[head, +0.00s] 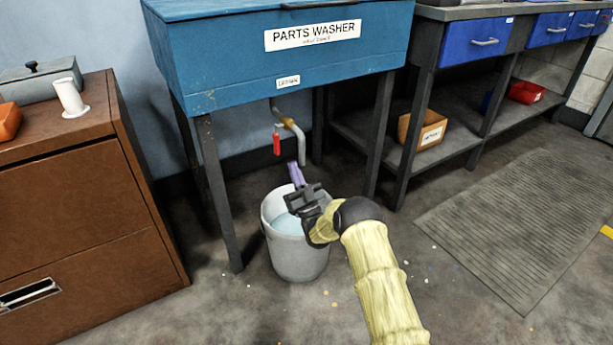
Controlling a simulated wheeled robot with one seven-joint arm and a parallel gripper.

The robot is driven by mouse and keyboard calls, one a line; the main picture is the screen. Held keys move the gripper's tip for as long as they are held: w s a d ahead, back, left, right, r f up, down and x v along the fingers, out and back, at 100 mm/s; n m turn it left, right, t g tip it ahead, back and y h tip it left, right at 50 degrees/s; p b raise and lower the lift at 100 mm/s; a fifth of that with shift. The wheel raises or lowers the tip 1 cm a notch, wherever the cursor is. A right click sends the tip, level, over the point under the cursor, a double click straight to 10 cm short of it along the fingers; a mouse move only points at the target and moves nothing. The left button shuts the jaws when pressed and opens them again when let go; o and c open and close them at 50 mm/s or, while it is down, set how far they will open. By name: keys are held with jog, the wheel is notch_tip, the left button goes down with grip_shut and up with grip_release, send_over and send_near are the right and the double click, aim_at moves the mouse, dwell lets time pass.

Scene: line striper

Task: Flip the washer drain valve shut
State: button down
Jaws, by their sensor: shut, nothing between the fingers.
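The drain valve (288,122) hangs under the blue parts washer (220,60), with a brass-coloured body and a bent grey outlet pipe (302,146). Its red lever (277,144) points straight down, to the left of the pipe. My gripper (293,165) is just below the pipe's end, above the bucket's back rim and lower right of the lever. Its purple fingers are together and empty, apart from the lever. Whether they touch the pipe, I cannot tell. A grey bucket (297,255) with bluish liquid stands below, partly hidden by my gripper and arm.
Dark washer legs (218,195) stand on both sides of the valve. A brown cabinet (75,215) is at left. A grey mat (520,220) covers open floor.

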jog(key=s+d+p, duration=0.1)
jog(key=s+d, duration=0.2)
jog(key=s, duration=0.2)
jog(key=shift+s, duration=0.2)
jog(key=shift+a, duration=0.1)
dwell(0.4)
